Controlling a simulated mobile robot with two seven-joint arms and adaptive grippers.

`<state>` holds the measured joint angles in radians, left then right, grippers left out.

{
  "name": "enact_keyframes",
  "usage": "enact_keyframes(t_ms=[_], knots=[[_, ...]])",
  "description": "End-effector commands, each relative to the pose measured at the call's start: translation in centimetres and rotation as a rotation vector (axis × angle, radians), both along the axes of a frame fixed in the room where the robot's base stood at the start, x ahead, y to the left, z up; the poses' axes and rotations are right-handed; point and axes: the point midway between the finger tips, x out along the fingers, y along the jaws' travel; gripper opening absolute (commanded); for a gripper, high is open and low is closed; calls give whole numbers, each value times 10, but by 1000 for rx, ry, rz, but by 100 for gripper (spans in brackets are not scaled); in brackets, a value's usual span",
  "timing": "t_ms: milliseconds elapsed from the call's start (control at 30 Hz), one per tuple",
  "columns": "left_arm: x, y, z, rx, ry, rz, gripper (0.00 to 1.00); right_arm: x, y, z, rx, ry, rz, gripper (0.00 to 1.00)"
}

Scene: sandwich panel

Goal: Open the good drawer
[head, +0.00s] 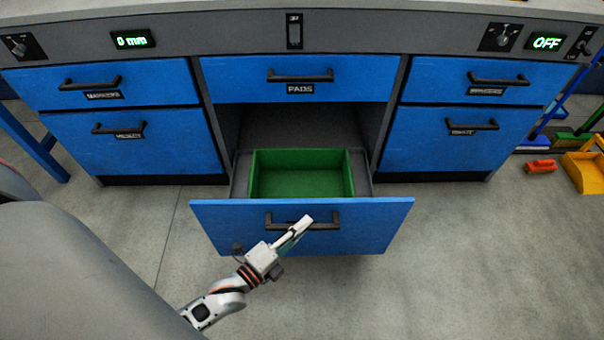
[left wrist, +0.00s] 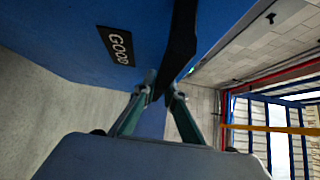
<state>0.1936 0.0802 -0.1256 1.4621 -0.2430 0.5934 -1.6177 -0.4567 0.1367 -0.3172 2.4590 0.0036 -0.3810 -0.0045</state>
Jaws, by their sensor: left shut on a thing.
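The good drawer (head: 365,226) is the lower middle drawer of the blue bench. It stands pulled well out, and a green bin (head: 300,182) inside it looks empty. Its black handle (head: 328,219) is on the blue front. In the left wrist view the "GOOD" label (left wrist: 116,45) shows beside the dark handle (left wrist: 181,45). My left gripper (head: 304,224) is at the handle, with its fingers shut on it; the fingertips (left wrist: 161,86) also show in the left wrist view on either side of the handle. My right gripper is not in view.
The "PADS" drawer (head: 300,75) above is shut. The side drawers, such as the lower left (head: 135,150) and lower right (head: 455,150), are shut. A yellow dustpan (head: 585,172) and red brush (head: 540,166) lie at the far right. Floor in front is clear.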

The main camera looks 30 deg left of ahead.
Motion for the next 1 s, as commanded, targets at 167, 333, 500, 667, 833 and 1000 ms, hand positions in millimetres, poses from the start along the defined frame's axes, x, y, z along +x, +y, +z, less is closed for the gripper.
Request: enact_keyframes(t_ms=[167, 333, 500, 667, 833, 1000], knots=[[-2, 0, -1, 0, 2, 1, 0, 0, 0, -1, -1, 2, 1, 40], [-2, 0, -1, 0, 2, 1, 0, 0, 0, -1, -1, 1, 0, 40], [-2, 0, -1, 0, 2, 1, 28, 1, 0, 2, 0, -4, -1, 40], [-2, 0, -1, 0, 1, 1, 28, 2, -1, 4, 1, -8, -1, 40], [-2, -1, 1, 0, 0, 0, 28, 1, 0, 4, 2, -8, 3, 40], [-2, -1, 12, 0, -2, 0, 28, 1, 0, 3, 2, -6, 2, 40]])
